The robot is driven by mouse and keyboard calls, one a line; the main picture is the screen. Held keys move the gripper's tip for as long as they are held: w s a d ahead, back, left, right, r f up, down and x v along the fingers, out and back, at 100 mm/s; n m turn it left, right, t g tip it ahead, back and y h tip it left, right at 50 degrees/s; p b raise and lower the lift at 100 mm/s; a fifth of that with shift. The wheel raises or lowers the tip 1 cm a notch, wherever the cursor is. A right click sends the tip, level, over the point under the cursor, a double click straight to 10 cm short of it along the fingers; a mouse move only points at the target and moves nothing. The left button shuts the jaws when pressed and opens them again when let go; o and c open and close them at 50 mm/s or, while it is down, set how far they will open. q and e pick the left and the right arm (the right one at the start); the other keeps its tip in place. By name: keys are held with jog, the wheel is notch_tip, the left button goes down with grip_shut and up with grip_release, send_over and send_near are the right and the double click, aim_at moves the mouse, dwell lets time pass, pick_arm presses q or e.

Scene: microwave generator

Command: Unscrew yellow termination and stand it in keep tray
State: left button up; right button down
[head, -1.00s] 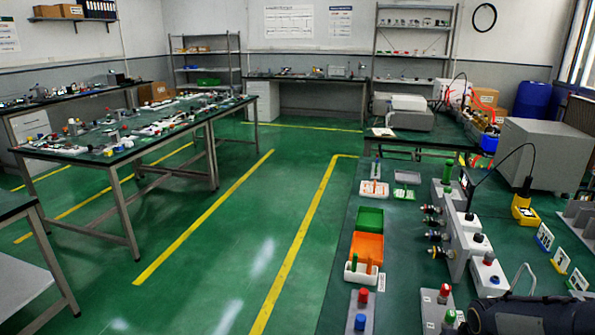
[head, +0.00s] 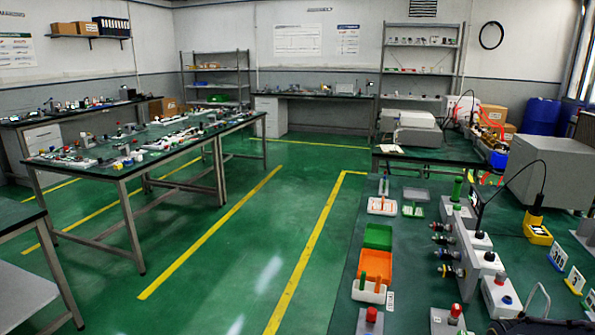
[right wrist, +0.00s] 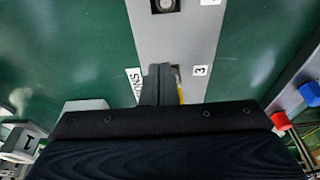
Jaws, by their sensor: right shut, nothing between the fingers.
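A row of knurled connectors sticks out of the left side of the grey block (head: 470,250) in the head view. The nearest one, with a yellow-gold tint (head: 450,271), may be the yellow termination; it is too small to be sure. In the right wrist view my right gripper (right wrist: 160,75) is shut and empty over a grey panel (right wrist: 165,40) marked "3". A thin yellow sliver (right wrist: 181,95) shows beside the fingers, mostly hidden. A white tray (head: 369,292) holds upright orange and green pieces; I cannot tell if it is the keep tray. My left gripper is out of view.
Orange (head: 376,263) and green (head: 378,237) bins stand behind the white tray. Another white tray (head: 382,206) lies farther back. A yellow device (head: 537,230) and number cards stand right of the block. Red (right wrist: 280,120) and blue (right wrist: 308,93) caps show in the wrist view.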

jog(key=shift+s, duration=0.25)
jog(key=w+p+v, duration=0.1)
jog(key=p+v, duration=0.3)
jog(key=v, duration=0.1)
jog(key=shift+d+r+p, duration=0.15)
jog(key=shift+r+p, duration=0.15)
jog(key=shift+r, duration=0.25)
